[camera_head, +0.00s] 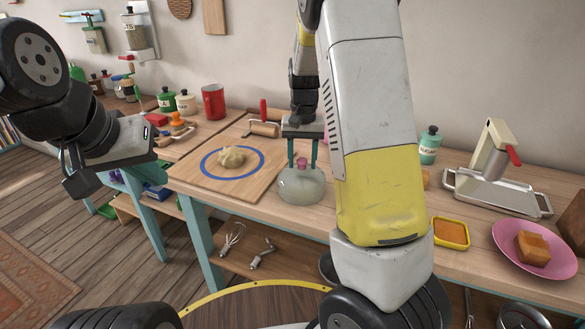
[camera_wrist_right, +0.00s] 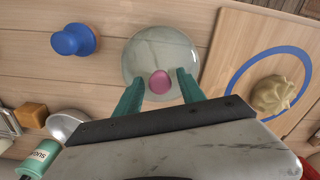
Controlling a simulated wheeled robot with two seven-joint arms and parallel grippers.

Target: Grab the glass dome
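The glass dome (camera_head: 300,187) is a clear, greenish-grey cover with a pink knob on top. It stands on the wooden table, right of the cutting board, and also shows in the right wrist view (camera_wrist_right: 160,50). My right gripper (camera_head: 302,160) is above the dome, pointing down. Its two teal fingers are apart, one on each side of the pink knob (camera_wrist_right: 160,82), with gaps visible in the wrist view. My left gripper (camera_head: 75,172) is raised at the far left, away from the dome; its finger opening is unclear.
A cutting board (camera_head: 190,172) with a blue ring and dough (camera_head: 232,157) lies left of the dome. A blue knobbed object (camera_wrist_right: 75,40) stands near the dome. A yellow tray (camera_head: 451,233), pink plate (camera_head: 510,250) and metal press (camera_head: 495,175) are at right. My right arm hides part of the table.

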